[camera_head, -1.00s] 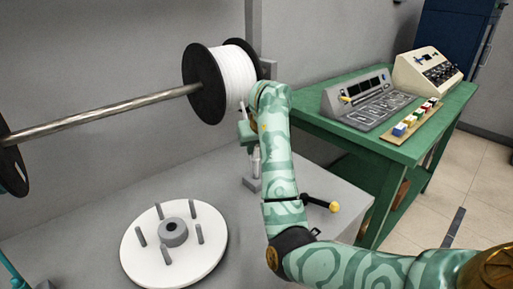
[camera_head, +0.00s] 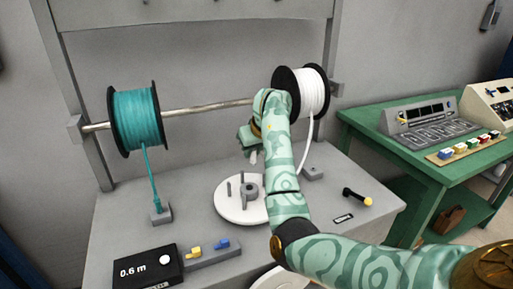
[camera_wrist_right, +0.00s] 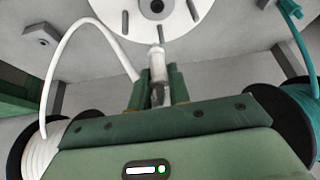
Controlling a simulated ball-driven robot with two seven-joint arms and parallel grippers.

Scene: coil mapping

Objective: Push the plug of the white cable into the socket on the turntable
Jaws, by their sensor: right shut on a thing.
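My right gripper (camera_head: 251,153) is shut on the white plug (camera_wrist_right: 157,65) of the white cable (camera_wrist_right: 84,24). In the wrist view the plug's tip points at the turntable (camera_wrist_right: 175,35) and its raised hub (camera_wrist_right: 157,6). In the head view the gripper is above the turntable (camera_head: 231,213), with its hub (camera_head: 249,190) and upright pegs below. The plug appears apart from the hub; the exact gap is unclear. The cable (camera_head: 308,150) hangs from the white spool (camera_head: 314,91), partly hidden behind my right arm. My left gripper is out of view.
A teal spool (camera_head: 137,118) shares the metal bar (camera_head: 207,108); its cable reaches a grey block (camera_head: 160,214). Another grey block (camera_head: 313,173) and a black handle (camera_head: 356,196) are right of the turntable. A 0.6 m display (camera_head: 148,268) sits front left.

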